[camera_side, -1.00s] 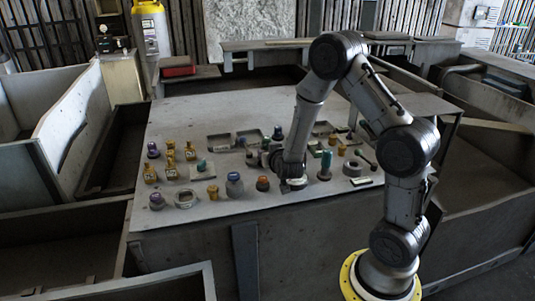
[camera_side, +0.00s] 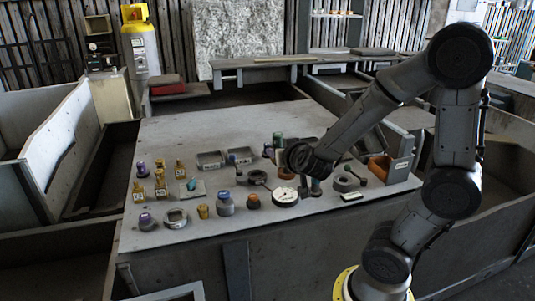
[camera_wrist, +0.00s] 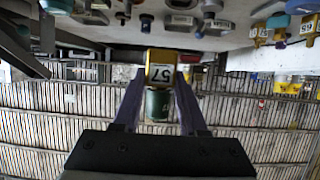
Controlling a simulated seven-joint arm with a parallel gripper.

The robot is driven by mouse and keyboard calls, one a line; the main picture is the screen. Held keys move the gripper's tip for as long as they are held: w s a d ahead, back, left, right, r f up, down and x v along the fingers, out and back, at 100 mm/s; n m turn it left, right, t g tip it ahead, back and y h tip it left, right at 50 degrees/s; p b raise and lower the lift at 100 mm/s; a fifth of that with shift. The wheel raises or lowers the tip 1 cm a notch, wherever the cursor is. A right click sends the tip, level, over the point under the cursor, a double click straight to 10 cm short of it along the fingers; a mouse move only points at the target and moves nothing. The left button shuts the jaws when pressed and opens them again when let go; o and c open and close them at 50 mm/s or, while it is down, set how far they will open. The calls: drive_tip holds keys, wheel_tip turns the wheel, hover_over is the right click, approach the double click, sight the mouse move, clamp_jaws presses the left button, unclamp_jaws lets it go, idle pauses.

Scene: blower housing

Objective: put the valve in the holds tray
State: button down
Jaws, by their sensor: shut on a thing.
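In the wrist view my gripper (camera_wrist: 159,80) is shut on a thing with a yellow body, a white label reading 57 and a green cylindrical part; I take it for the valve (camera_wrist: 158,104). In the side view my wrist is raised over the table's right part, and the fingers and their grip are not clear. Several yellow valves with white labels, such as one (camera_side: 160,188), stand at the table's left. Two shallow grey trays with labels, one left (camera_side: 209,164) and one right (camera_side: 240,160), lie at mid-table. Their words are too small to read, so I cannot tell which is the holds tray.
A dial gauge (camera_side: 285,196), a blue-topped grey part (camera_side: 226,204) and a ring (camera_side: 175,218) lie along the front. A brown bin (camera_side: 379,168) stands at right beside an upright grey plate (camera_side: 402,160). The table's back left is bare.

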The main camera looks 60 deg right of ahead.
drive_tip(key=w+r, duration=0.4)
drive_tip(key=w, duration=1)
drive_tip(key=w+d+f, duration=0.2)
drive_tip(key=w+f, duration=0.1)
drive_tip(key=w, duration=0.1)
drive_tip(key=w+d+f, duration=0.2)
drive_tip(key=w+f, duration=0.2)
drive_tip(key=w, duration=0.1)
drive_tip(key=w+d+f, duration=0.2)
drive_tip(key=w+f, duration=0.2)
drive_tip(key=w, duration=0.1)
drive_tip(key=shift+w+d+f, duration=0.2)
drive_tip(key=shift+f, duration=0.05)
drive_tip(key=shift+w+d+f, duration=0.15)
drive_tip(key=shift+w+f, duration=0.3)
drive_tip(key=shift+f, duration=1.55)
drive_tip(key=shift+f, duration=0.15)
